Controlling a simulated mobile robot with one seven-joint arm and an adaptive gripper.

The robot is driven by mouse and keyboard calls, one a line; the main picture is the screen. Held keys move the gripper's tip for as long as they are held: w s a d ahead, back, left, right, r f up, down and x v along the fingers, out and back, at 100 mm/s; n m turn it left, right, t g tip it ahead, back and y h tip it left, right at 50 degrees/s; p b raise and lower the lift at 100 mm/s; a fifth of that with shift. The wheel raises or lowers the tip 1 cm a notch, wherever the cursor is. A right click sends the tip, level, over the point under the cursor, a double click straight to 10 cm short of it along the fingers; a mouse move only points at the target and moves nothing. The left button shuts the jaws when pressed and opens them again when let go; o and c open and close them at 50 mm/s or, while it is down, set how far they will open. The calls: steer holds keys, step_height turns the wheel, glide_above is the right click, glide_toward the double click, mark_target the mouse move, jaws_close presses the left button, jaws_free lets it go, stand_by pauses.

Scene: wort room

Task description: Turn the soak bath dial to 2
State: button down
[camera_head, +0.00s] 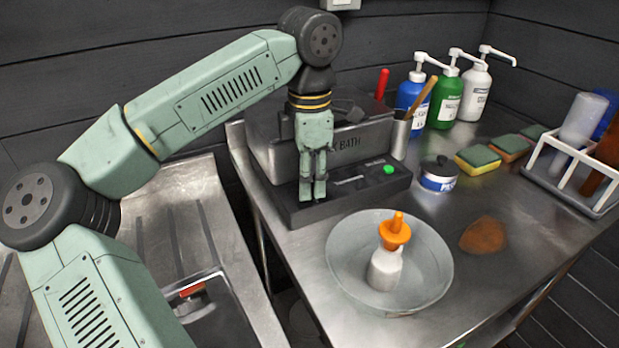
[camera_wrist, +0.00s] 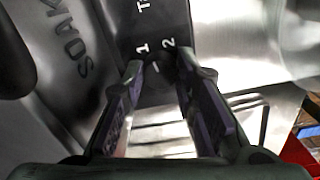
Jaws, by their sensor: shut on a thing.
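The soak bath (camera_head: 372,143) is a steel tank with "BATH" on its front and a dark control base (camera_head: 350,197) with a lit green spot. My gripper (camera_head: 312,196) points down at the left part of this base. In the wrist view its two fingers (camera_wrist: 162,72) reach the dark panel just below the printed marks 1 and 2 (camera_wrist: 168,42). The fingers are shut on the dial, with a gap between them.
A steel bowl (camera_head: 345,262) with a white, orange-topped bottle (camera_head: 387,267) stands in front of the bath. To the right are a small tin (camera_head: 438,176), sponges (camera_head: 477,160), pump bottles (camera_head: 443,98) and a white rack (camera_head: 548,172). A sink (camera_head: 200,300) is at lower left.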

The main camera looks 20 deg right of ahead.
steer(key=m, duration=0.3)
steer(key=shift+m, duration=2.3)
steer(key=c, duration=1.3)
jaws_free()
step_height(320, 180, up, 12)
